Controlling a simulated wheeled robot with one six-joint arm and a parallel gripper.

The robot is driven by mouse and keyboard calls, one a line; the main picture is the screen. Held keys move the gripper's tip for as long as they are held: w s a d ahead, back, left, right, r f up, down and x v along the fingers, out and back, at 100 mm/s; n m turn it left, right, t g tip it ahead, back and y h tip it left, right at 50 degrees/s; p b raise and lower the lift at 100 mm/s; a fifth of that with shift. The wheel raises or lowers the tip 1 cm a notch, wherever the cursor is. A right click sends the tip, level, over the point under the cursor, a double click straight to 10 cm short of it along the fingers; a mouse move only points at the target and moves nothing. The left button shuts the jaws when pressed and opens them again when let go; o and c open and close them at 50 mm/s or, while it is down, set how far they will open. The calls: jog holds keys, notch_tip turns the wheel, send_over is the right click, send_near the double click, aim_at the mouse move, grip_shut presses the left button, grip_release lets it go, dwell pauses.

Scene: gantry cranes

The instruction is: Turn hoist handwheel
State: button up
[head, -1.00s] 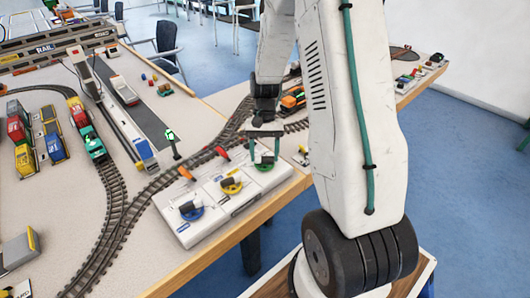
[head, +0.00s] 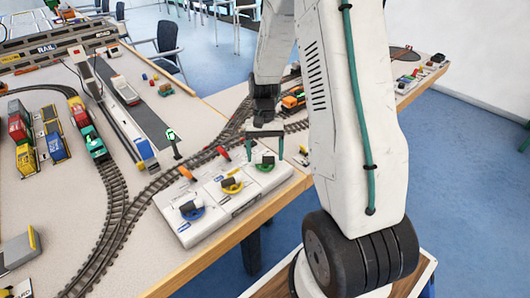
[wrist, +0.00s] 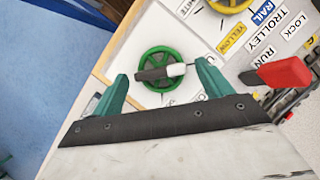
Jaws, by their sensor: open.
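A white control panel (head: 222,212) on the table's front edge carries a blue handwheel (head: 192,211), a yellow handwheel (head: 232,186) and a green handwheel (head: 265,164). I cannot read which one is marked hoist. My gripper (head: 266,155) is open, just above the green handwheel. In the wrist view the green handwheel (wrist: 150,83) lies between my gripper's (wrist: 163,72) two teal fingers, apart from both. Its dark handle with a pale end points right. Part of the yellow handwheel (wrist: 232,4) shows at the top edge.
A red lever (wrist: 278,73) stands right of my right finger, beside "TROLLEY", "LOCK" and "RUN" labels. Toy rail track (head: 112,195) curves behind the panel, with an orange engine (head: 292,99) beyond my gripper. Blue floor (wrist: 45,65) lies past the table edge.

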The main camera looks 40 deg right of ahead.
jog(key=v, duration=0.7)
jog(key=shift+r, duration=0.35)
jog(key=shift+w+d, duration=0.1)
jog(key=shift+d, duration=0.05)
dwell(0.7)
jog(key=s, duration=0.1)
jog(key=s+a, duration=0.1)
jog(key=s+r, duration=0.1)
jog(key=shift+s+a+n+g, duration=0.1)
jog(key=shift+a+n+g, duration=0.2)
jog(key=shift+n, duration=0.1)
jog(key=s+a+r+n+t+h, duration=0.1)
jog(key=s+a+r+n+t, duration=0.1)
jog(key=s+a+r, duration=0.5)
jog(key=s+a+r+n+t+h, duration=0.1)
jog(key=s+a+r+n+t, duration=0.2)
jog(key=s+a+r, duration=0.5)
jog(key=s+r+n, duration=0.1)
jog(key=s, duration=0.3)
jog(key=shift+s+r+h, duration=0.15)
jog(key=shift+r+h, duration=0.1)
jog(key=shift+h, duration=0.05)
